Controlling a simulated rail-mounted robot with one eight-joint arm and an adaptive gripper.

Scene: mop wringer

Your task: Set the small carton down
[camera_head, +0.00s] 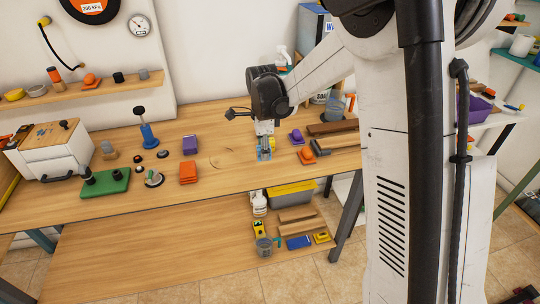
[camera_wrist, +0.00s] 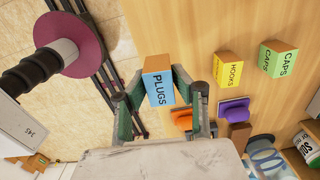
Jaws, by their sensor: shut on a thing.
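The small carton, marked PLUGS, is blue on its labelled face with an orange-tan end (camera_wrist: 157,63). It sits between the two green fingers of my gripper (camera_wrist: 158,90) in the wrist view. My gripper is shut on it from both sides. In the head view, my gripper (camera_head: 265,150) is over the wooden workbench (camera_head: 225,195), right of its middle, with a bit of blue at its tip. I cannot tell whether the carton touches the benchtop.
Cartons marked HOOKS (camera_wrist: 228,69) and CAPS (camera_wrist: 278,59) stand on the bench in the wrist view. A purple item (camera_head: 296,136) and an orange item (camera_head: 306,156) lie right of my gripper. Purple (camera_head: 190,145) and orange (camera_head: 188,173) blocks lie to its left. Bare wood lies between.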

